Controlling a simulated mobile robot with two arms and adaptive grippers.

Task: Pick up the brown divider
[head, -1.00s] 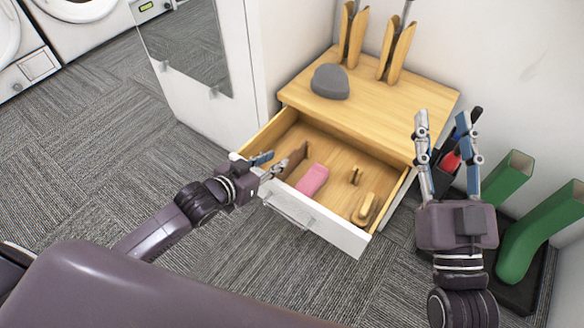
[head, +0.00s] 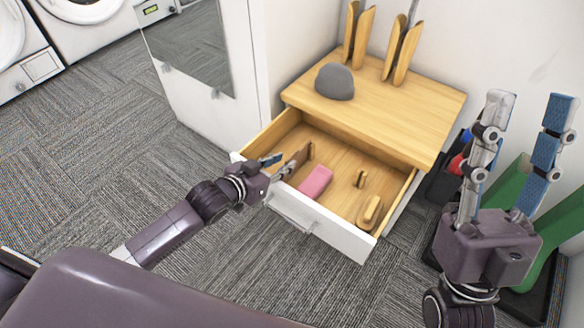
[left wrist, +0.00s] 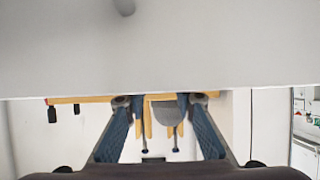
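The brown divider (head: 299,156) is a thin upright panel near the left side inside the open wooden drawer (head: 342,156). My left gripper (head: 276,165) is over the drawer's front left edge, just left of the divider, open and empty. In the left wrist view, its two blue-padded fingers (left wrist: 162,112) are apart with nothing held between them. The white drawer front (left wrist: 160,60) fills the top of that view, and I cannot make out the divider there. My right gripper (head: 529,105) is open and empty, raised at the right.
The drawer also holds a pink block (head: 316,181) and small wooden pieces (head: 370,211). A grey rounded object (head: 334,82) sits on the wooden cabinet top (head: 400,115). Green boot-like objects (head: 508,185) stand at the right. A white cabinet (head: 205,100) stands left of the drawer.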

